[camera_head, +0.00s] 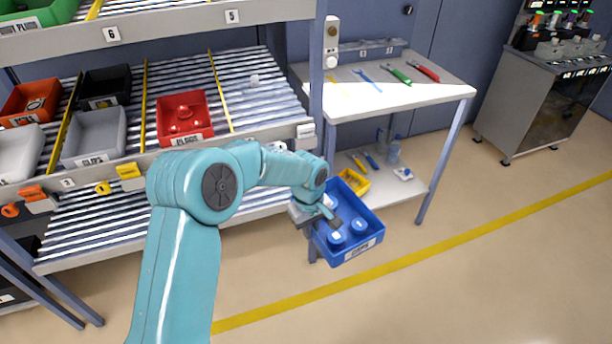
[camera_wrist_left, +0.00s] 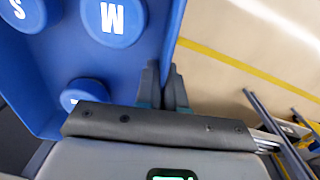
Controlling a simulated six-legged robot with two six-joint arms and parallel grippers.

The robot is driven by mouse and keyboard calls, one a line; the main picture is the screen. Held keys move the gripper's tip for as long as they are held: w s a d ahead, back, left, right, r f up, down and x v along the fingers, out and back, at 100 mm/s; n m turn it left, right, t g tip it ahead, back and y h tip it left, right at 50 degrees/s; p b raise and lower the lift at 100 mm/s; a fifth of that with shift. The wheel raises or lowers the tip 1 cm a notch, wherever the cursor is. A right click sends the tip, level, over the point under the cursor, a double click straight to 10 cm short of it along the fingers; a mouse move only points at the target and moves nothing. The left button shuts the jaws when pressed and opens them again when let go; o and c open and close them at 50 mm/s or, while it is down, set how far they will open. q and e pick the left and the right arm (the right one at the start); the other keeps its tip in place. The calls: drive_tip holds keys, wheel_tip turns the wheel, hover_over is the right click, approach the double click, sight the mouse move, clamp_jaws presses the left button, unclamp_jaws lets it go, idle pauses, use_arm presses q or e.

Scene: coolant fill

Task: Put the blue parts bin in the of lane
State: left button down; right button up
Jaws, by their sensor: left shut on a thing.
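The blue parts bin (camera_head: 366,237) hangs in the air in front of the workbench, with several round blue pieces inside and a white label on its near wall. It also fills the left of the left wrist view (camera_wrist_left: 170,28), where lettered blue caps show. My left gripper (camera_head: 328,216) is shut on the bin's left wall; its fingers (camera_wrist_left: 163,88) pinch the rim in the wrist view. The flow rack (camera_head: 245,120) stands at left with roller lanes split by yellow dividers. My right gripper is not in view.
Black, grey and orange bins stand on the rack's left lanes. The workbench (camera_head: 385,95) right of the rack post carries tools. A small yellow bin (camera_head: 354,181) sits on its lower shelf. Open floor with a yellow line lies in front.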

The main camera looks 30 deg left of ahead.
use_arm(q)
drive_tip(key=w+r+n, duration=0.1)
drive_tip(key=r+n, duration=0.1)
drive_tip(key=w+a+r+n+b, duration=0.1)
drive_tip(key=w+r+n, duration=0.1)
drive_tip(key=n, duration=0.1)
drive_tip(key=w+a+r+n, duration=0.1)
drive_tip(key=r+n, duration=0.1)
drive_tip(key=n, duration=0.1)
drive_tip(key=shift+w+a+b, duration=0.25)
drive_tip(key=shift+b, duration=0.15)
wheel_tip(320, 180, up, 8)
drive_tip(key=w+a+n+y+b, duration=0.1)
drive_tip(key=n, duration=0.7)
drive_tip(key=shift+w+a+f+b, duration=0.15)
drive_tip(key=shift+a+b, duration=0.05)
drive_tip(key=shift+b, duration=0.1)
